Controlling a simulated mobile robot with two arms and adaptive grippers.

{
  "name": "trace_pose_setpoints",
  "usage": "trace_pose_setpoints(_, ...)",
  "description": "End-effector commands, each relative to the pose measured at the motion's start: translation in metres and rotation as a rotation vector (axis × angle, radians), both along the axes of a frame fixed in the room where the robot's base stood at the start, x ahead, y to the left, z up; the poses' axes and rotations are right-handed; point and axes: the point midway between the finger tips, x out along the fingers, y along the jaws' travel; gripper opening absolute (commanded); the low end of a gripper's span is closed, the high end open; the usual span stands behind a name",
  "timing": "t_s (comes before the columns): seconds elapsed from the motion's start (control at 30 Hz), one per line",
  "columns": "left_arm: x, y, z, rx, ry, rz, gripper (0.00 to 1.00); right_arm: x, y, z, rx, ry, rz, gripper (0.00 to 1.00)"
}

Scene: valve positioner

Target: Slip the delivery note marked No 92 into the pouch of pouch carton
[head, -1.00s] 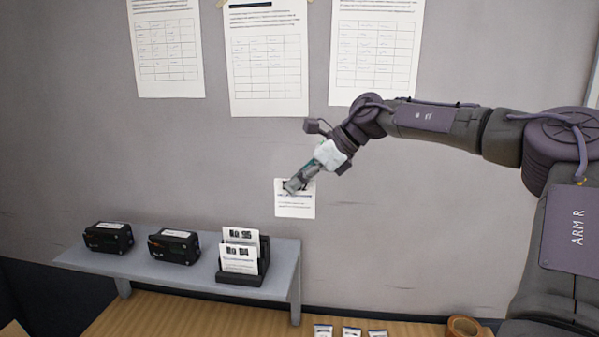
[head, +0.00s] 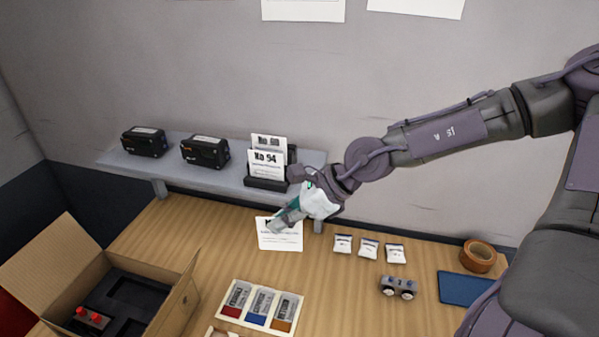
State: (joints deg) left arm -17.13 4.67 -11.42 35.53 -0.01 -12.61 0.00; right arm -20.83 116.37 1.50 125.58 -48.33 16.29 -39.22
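My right gripper (head: 278,224) is shut on the top edge of a white note (head: 281,238). The fingers cover most of the note's heading, so its number cannot be read. The note hangs upright in front of the shelf and appears above the table. A black rack (head: 265,184) on the shelf holds other notes; the front one (head: 268,164) reads No 94, and the one behind it is partly hidden. An open cardboard carton (head: 178,300) with a black insert stands at the lower left; no pouch can be made out on it. My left gripper is not in view.
Two black devices (head: 145,142) (head: 205,153) sit on the grey shelf (head: 225,178).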

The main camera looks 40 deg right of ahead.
Motion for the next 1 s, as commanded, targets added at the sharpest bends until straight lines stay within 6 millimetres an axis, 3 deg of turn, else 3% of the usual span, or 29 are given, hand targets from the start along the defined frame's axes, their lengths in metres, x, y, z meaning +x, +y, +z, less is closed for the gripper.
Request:
trace_pose_setpoints(0.1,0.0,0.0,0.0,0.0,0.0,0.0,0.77,-0.014,0.019,-0.017,-0.004,0.006,0.028,0.0)
trace_pose_setpoints(0.4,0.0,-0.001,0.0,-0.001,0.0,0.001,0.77,-0.046,0.056,-0.042,-0.002,0.002,0.095,0.0)
trace_pose_setpoints(1.0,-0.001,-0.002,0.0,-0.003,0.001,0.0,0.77,-0.064,0.04,-0.035,0.009,-0.007,0.144,0.0)
